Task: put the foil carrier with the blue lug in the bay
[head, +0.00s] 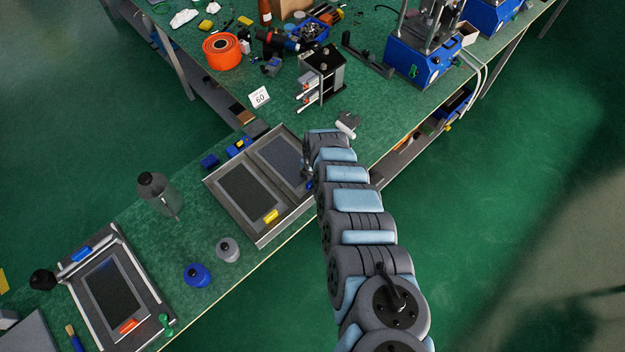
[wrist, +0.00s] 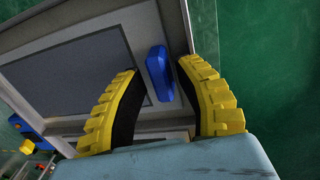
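The foil carrier with the blue lug (head: 280,158) lies in the right half of a two-part grey tray (head: 263,243). Its dark panel shows in the head view; its right edge is hidden by my arm. The blue lug (wrist: 159,72) stands up from the carrier's edge in the wrist view. My gripper (wrist: 157,84) is open, its yellow-backed fingers on either side of the lug. I see a gap on each side, narrower at the right. In the head view my arm mostly hides the gripper. I cannot tell for sure which fixture is the bay.
A carrier with a yellow lug (head: 271,216) fills the tray's left half. A carrier with an orange-red lug (head: 129,326) sits in a frame at lower left. A small press (head: 322,72) stands behind.

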